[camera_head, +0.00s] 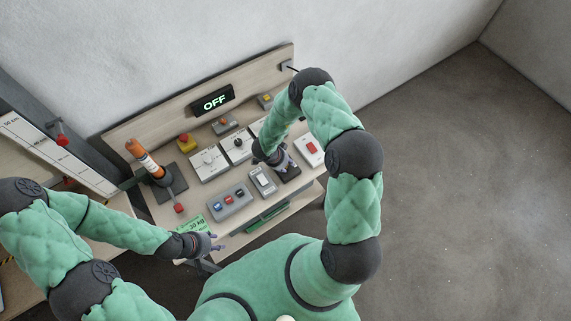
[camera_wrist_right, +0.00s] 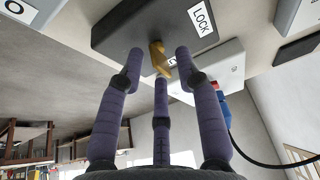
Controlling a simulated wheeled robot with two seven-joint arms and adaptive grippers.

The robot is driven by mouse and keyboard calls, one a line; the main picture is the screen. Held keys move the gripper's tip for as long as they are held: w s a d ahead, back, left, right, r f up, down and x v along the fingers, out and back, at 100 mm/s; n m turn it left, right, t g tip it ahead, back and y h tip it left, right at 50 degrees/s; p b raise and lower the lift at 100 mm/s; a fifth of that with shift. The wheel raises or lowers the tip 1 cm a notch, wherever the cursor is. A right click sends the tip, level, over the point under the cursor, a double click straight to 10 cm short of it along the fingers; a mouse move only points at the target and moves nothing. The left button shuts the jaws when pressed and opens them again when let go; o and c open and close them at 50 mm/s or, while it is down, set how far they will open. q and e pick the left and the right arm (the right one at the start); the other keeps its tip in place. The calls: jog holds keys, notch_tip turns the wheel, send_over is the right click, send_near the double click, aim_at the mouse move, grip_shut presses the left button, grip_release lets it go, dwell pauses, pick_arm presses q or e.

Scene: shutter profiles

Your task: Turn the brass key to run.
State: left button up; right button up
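The brass key (camera_wrist_right: 160,58) stands out of a dark lock block (camera_wrist_right: 130,22) with a white LOCK label in the right wrist view. A second label beside the key is partly covered. My right gripper (camera_wrist_right: 160,66) has its three purple fingers spread around the key, with gaps visible between the fingers and the key. In the head view my right gripper (camera_head: 281,161) is over the dark lock block (camera_head: 291,175), and the key is hidden there. My left gripper (camera_head: 215,242) is empty, with fingers apart, near the front edge of the panel.
A display (camera_head: 212,101) at the back reads OFF. Floor to the right is clear.

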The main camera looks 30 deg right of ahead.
jog(key=v, duration=1.1)
jog(key=shift+r, duration=0.3)
